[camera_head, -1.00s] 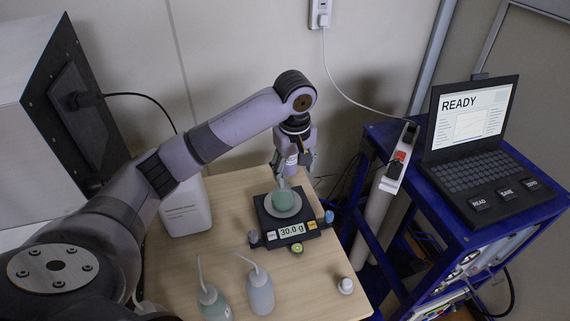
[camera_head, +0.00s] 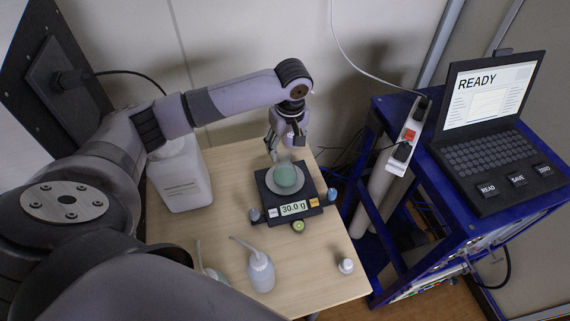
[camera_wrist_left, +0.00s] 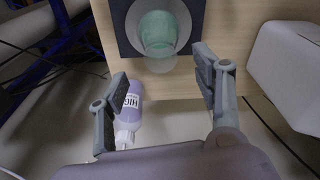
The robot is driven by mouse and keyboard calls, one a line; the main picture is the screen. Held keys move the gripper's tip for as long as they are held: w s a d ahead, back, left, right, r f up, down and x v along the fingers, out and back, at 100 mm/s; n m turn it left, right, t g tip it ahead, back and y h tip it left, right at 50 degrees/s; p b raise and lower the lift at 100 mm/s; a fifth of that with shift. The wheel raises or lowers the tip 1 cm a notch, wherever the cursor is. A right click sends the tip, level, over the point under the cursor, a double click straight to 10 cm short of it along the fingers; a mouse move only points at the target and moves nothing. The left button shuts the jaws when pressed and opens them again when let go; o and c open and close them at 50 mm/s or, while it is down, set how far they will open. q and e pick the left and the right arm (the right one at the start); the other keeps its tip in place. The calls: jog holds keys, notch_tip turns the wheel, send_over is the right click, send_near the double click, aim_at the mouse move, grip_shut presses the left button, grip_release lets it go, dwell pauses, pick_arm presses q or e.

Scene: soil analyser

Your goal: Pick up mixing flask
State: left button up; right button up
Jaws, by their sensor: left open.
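The mixing flask seems to be the translucent green vessel (camera_head: 289,176) on the round pan of the black scale (camera_head: 300,212), whose display reads 30.0 g. In the left wrist view the flask (camera_wrist_left: 158,35) is at the top, upright on the pan. My left gripper (camera_head: 285,150) points down just behind the flask in the head view, near the table's back edge. In the left wrist view the open left gripper (camera_wrist_left: 160,95) has a finger on each side, with nothing between the tips; the flask lies beyond them, apart. My right gripper is out of view.
A white canister (camera_head: 184,182) stands at the table's left. A wash bottle (camera_head: 260,271) and a small white-capped item (camera_head: 345,266) are nearer the front. A purple-labelled bottle (camera_wrist_left: 132,100) shows past the table edge. A blue cart with a laptop (camera_head: 490,140) is at right.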

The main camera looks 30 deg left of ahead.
aim_at(285, 156)
pick_arm(q)
jog(key=shift+w+a+f+p, duration=0.15)
jog(key=shift+f+p, duration=0.25)
jog(key=shift+f, duration=1.05)
jog(key=shift+a+f+p, duration=0.1)
jog(key=shift+f+p, duration=0.25)
jog(key=shift+f, duration=1.1)
jog(key=shift+c, duration=0.5)
jog(key=c, duration=1.1)
